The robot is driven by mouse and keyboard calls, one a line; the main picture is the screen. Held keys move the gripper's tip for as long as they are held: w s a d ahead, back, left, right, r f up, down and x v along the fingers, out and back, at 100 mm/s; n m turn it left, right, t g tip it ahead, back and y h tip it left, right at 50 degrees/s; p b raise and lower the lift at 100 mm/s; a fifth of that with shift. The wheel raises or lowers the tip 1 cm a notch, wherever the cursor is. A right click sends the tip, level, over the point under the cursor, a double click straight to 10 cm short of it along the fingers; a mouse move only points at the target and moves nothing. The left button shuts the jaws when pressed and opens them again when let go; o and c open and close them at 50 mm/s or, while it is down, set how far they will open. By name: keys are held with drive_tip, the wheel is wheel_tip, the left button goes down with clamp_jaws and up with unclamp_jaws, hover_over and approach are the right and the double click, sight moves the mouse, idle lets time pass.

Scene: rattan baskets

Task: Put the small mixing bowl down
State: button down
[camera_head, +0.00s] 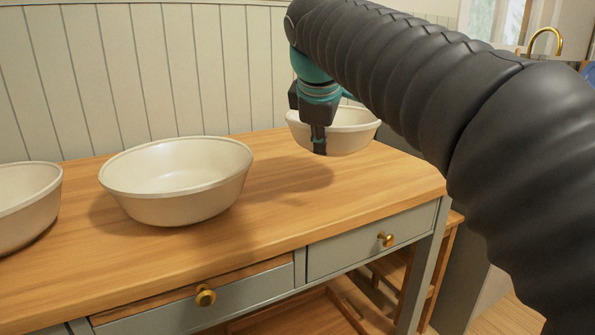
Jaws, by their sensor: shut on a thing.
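The small mixing bowl (350,131) is cream-white and is held upright at the right part of the wooden tabletop. My gripper (319,143) is shut on its left rim, with one dark finger showing against the bowl's outer wall. The bowl looks a little above the table, with a shadow on the wood to its lower left. The bowl's inside is mostly hidden by the gripper and the low view angle.
A larger cream bowl (180,205) stands mid-table, and another (22,215) is cut off at the left edge. The wooden tabletop (290,215) is bare between the middle bowl and the right edge. A panelled wall (180,70) stands behind.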

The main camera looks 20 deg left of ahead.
drive_tip(key=w+a+f, duration=0.1)
drive_tip(key=a, duration=0.1)
drive_tip(key=a+f, duration=0.1)
drive_tip(key=a, duration=0.1)
drive_tip(key=w+a+f, duration=0.1)
drive_tip(key=a+f, duration=0.1)
drive_tip(key=shift+w+a, duration=0.3)
drive_tip(key=shift+f+b, duration=0.35)
drive_tip(key=shift+f, duration=1.7)
drive_tip(key=c, duration=1.7)
unclamp_jaws()
drive_tip(key=shift+f, duration=0.2)
drive_tip(key=shift+c, duration=0.2)
drive_tip(key=o, duration=0.4)
drive_tip(key=shift+r, duration=0.15)
drive_tip(key=p+v, duration=0.1)
drive_tip(key=v, duration=1.1)
drive_tip(key=shift+p, duration=0.3)
